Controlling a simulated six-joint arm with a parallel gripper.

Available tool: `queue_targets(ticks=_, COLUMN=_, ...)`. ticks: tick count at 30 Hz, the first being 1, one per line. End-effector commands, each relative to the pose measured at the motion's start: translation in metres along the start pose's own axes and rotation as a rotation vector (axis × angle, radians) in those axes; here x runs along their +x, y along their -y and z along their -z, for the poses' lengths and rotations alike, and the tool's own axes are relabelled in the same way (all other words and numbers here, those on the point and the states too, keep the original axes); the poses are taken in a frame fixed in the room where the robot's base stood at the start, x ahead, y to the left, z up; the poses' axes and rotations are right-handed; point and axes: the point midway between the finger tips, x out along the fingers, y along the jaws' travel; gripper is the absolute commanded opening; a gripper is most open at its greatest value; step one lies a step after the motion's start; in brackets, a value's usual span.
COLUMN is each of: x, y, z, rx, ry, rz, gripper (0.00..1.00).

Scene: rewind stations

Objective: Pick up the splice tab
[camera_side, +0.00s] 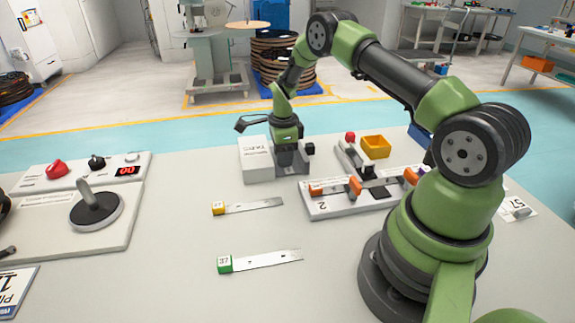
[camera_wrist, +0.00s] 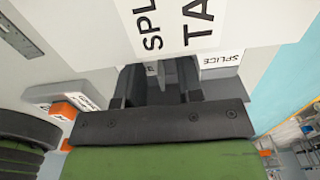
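A white box (camera_side: 257,160) with a printed label stands on the table, and my gripper (camera_side: 291,160) is down low just at its right side. In the wrist view the white surface (camera_wrist: 225,25) reads "SPL… TA…" in large letters. My gripper's two dark fingers (camera_wrist: 163,85) stand apart there, with a pale grey gap between them. A small white piece reading "SPLICE" (camera_wrist: 222,60) shows just right of the fingers; I cannot tell if it is a loose tab. Part of another printed letter shows between the fingers. No tab is clearly held.
Two metal strips lie on the table, one with a yellow tag (camera_side: 218,208) and one with a green tag (camera_side: 225,264). A station numbered 2 (camera_side: 345,198) with orange clamps and a yellow bin (camera_side: 376,147) are right of my gripper. A control panel (camera_side: 80,215) is at left.

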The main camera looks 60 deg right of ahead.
Motion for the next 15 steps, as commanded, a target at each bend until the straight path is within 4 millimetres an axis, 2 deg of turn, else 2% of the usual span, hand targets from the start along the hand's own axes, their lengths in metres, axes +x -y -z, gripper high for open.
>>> queue_targets(ticks=3, x=-0.0004, y=0.0001, z=0.0, rx=0.0, ry=0.0, rz=0.0, gripper=0.34)
queue_targets(ticks=7, x=-0.0006, y=0.0001, z=0.0001, rx=0.0, ry=0.0, rz=0.0, gripper=0.04)
queue_targets(ticks=8, x=-0.0006, y=0.0001, z=0.0001, rx=0.0, ry=0.0, rz=0.0, gripper=0.0)
queue_targets(ticks=15, x=-0.0007, y=0.0001, z=0.0001, rx=0.0, ry=0.0, rz=0.0, gripper=0.0)
